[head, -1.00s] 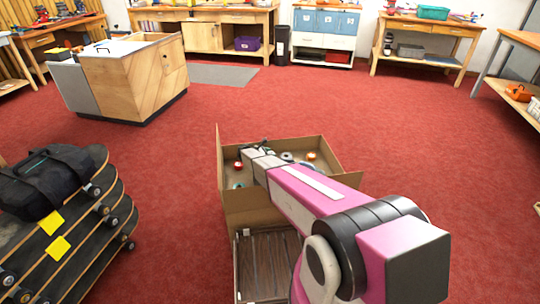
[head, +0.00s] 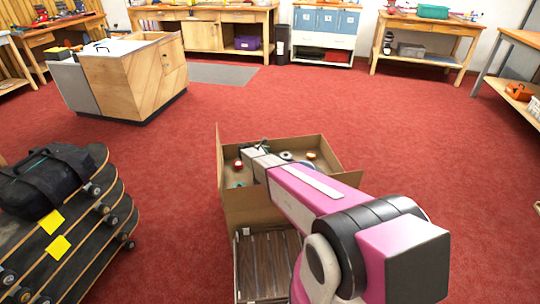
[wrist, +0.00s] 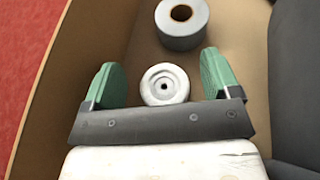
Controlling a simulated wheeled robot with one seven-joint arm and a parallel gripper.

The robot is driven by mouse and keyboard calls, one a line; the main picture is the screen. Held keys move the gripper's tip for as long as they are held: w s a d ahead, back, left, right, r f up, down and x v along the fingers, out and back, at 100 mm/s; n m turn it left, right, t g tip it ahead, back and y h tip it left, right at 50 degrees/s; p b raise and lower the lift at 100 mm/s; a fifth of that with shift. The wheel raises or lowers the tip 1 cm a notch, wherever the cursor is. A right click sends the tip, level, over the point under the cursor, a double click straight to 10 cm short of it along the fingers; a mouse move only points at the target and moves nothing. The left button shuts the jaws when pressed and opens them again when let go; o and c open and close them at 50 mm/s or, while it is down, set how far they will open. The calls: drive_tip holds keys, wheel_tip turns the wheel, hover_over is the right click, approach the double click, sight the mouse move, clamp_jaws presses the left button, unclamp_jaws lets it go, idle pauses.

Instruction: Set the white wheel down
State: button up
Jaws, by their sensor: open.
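The white wheel (wrist: 164,84) shows in the wrist view, round with a small dark hole at its centre. It appears to rest on the floor of the cardboard box (head: 345,179). My gripper (wrist: 160,72) is open, with one green finger on each side of the wheel and a visible gap on both sides. In the head view my arm reaches down into the box. There I cannot make out the wheel or the fingers clearly.
A grey tape roll (wrist: 183,22) lies just beyond the wheel. A red-topped item (head: 238,164) and an orange-topped item (head: 311,155) also sit in the box. The box walls stand close around. A stack of skateboards (head: 75,225) stands at the left.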

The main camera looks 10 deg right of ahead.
drive_tip(key=v, duration=0.7)
drive_tip(key=shift+a+r, duration=0.25)
drive_tip(key=shift+r, duration=0.05)
drive_tip(key=shift+r, duration=0.1)
